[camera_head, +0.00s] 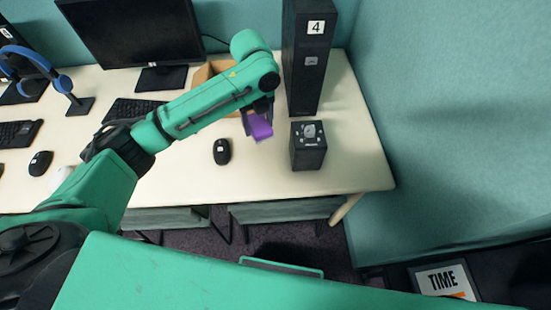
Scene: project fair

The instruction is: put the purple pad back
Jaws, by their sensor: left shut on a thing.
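The purple pad (260,126) is held at the end of my left arm, above the desk and in front of the tall dark tower. My left gripper (257,112) is shut on it. The gripper's fingers are partly hidden behind the wrist. A tan open box (209,72) stands on the desk behind my left forearm, which hides much of it. I cannot see what is inside the box. My right gripper is not in view.
A tall dark tower marked 4 (307,60) and a small dark box (308,147) stand right of the pad. A black mouse (222,151), keyboard (133,110) and monitor (132,32) are left. Bare desk (350,170) lies at the right edge.

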